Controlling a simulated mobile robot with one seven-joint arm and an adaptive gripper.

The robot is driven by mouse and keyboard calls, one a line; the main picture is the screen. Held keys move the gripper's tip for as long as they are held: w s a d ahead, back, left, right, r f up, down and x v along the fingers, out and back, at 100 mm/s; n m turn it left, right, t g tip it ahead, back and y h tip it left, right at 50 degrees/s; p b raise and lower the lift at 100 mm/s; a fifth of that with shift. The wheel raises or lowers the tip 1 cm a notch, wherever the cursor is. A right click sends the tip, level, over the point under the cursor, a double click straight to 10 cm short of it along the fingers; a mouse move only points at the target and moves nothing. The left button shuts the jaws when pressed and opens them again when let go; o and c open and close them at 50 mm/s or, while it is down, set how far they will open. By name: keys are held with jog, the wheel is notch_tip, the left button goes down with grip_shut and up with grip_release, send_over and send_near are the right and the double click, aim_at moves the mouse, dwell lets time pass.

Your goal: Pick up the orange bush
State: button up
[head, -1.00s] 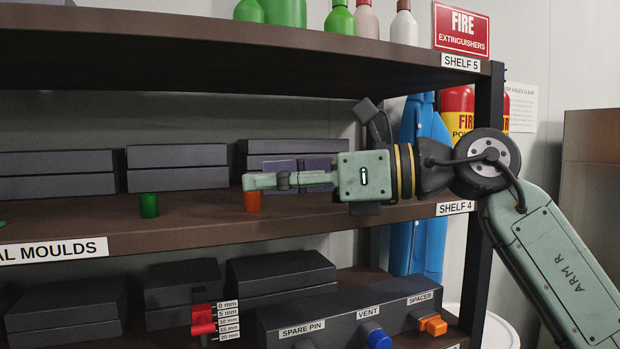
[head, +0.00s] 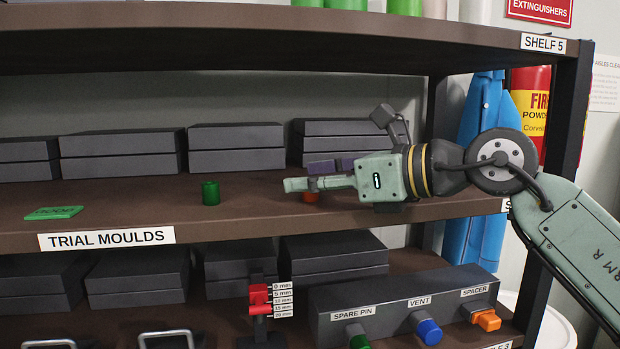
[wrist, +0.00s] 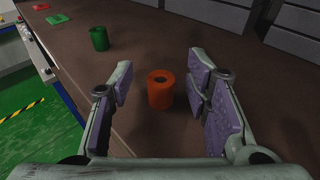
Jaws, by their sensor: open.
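The orange bush (wrist: 160,90) stands upright on the shelf with its dark bore facing up. In the wrist view it sits between and slightly beyond the open fingers of my gripper (wrist: 158,96), nearer the right finger pad and with a gap on both sides. In the head view the bush (head: 311,196) is mostly hidden behind my gripper (head: 300,178), and only a small orange patch shows below the fingers. My gripper is empty and points left along the shelf.
A green bush (head: 210,193) stands to the left on the same shelf, with a green tag (head: 54,212) farther left. Dark mould blocks (head: 237,148) line the shelf's back. Shelf 5 (head: 280,38) overhangs above. A red height gauge (head: 259,297) stands on the shelf below.

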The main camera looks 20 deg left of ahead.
jog(key=shift+w+a+f, duration=0.15)
jog(key=shift+a, duration=0.2)
jog(key=shift+c, duration=0.3)
grip_shut()
